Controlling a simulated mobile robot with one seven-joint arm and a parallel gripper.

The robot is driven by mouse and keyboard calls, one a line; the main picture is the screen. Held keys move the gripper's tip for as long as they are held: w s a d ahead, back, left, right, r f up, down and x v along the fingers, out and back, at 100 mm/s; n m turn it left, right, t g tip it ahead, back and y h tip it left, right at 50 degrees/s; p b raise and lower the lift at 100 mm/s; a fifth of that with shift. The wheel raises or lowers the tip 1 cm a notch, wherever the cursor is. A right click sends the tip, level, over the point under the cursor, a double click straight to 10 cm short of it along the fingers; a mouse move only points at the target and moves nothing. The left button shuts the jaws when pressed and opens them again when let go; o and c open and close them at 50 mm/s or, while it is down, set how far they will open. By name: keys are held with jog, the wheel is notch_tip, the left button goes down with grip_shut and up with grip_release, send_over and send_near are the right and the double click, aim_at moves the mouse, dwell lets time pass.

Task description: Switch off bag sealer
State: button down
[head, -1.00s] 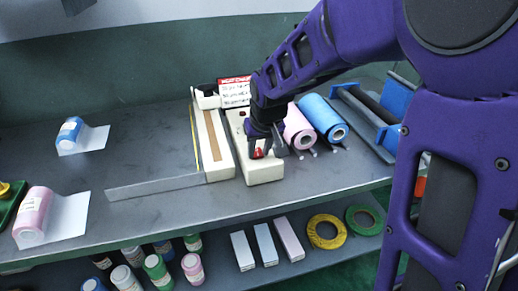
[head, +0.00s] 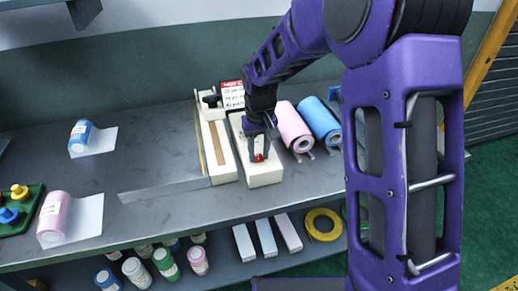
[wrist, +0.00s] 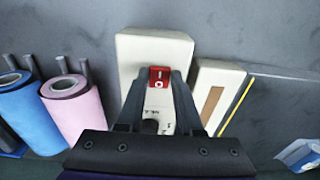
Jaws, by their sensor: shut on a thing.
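The bag sealer is a cream unit of two long parts lying side by side on the grey shelf. Its control box (head: 264,176) carries a red rocker switch (head: 258,158) near its front end. In the wrist view the switch (wrist: 159,77) shows I and O marks, and a dark knob (wrist: 151,126) sits on the same box (wrist: 130,50). My gripper (head: 261,152) points down over the box. In the wrist view its fingertips (wrist: 159,74) are shut on the red switch, one on each side.
The sealer's long bar part (head: 219,160) lies left of the box. Pink (head: 294,128) and blue (head: 321,121) film rolls lie close on its right. A labelled sign (head: 232,95) stands behind. Bottles (head: 163,262) and boxes (head: 266,238) fill the lower shelf.

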jog(key=c, duration=0.6)
grip_release()
jog(key=shift+o, duration=0.2)
notch_tip(320, 180, up, 18)
jog(key=s+p, duration=0.1)
jog(key=shift+d+f+p, duration=0.15)
jog(key=shift+f+p, duration=0.1)
jog(key=shift+p, duration=0.15)
